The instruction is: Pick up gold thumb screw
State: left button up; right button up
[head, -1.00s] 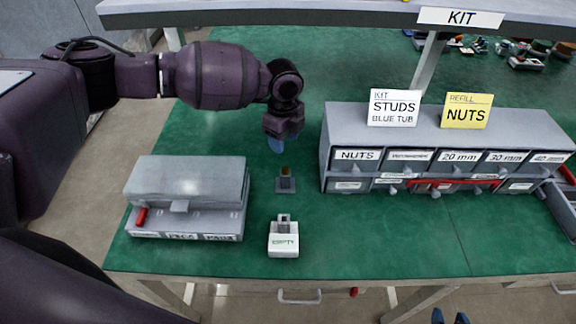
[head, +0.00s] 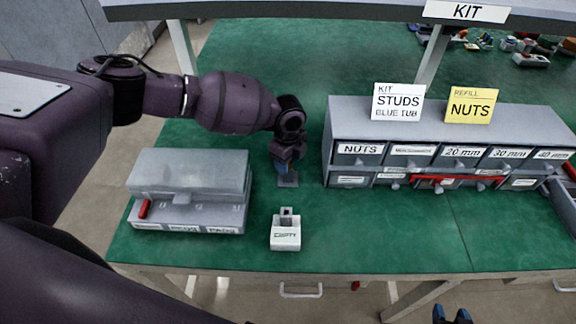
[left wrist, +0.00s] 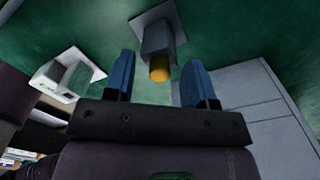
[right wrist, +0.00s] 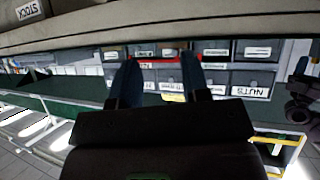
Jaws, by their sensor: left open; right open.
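The gold thumb screw (left wrist: 160,69) shows in the left wrist view as a small gold cap on the end of a grey post on a square base plate (left wrist: 152,18). My left gripper (left wrist: 155,85) is open, with one blue finger on each side of the screw and gaps on both sides. In the head view my left gripper (head: 283,168) is over the small grey plate (head: 289,181) and hides the screw. My right gripper (right wrist: 156,75) is open and empty in the right wrist view; in the head view its blue fingertips (head: 452,315) show at the bottom edge.
A white labelled block (head: 286,236) stands just in front of the plate. A grey lidded box (head: 190,175) is on the left. A grey drawer cabinet (head: 440,130) with signs stands close on the right. Green table (head: 380,235) is clear in front of the cabinet.

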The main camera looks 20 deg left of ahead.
pick_arm(q)
grip_shut()
pick_arm(e)
jog(key=shift+s+f, duration=0.5)
jog(key=shift+s, duration=0.05)
pick_arm(q)
jog(key=shift+r, duration=0.15)
pick_arm(e)
jog(key=shift+w+r, duration=0.1)
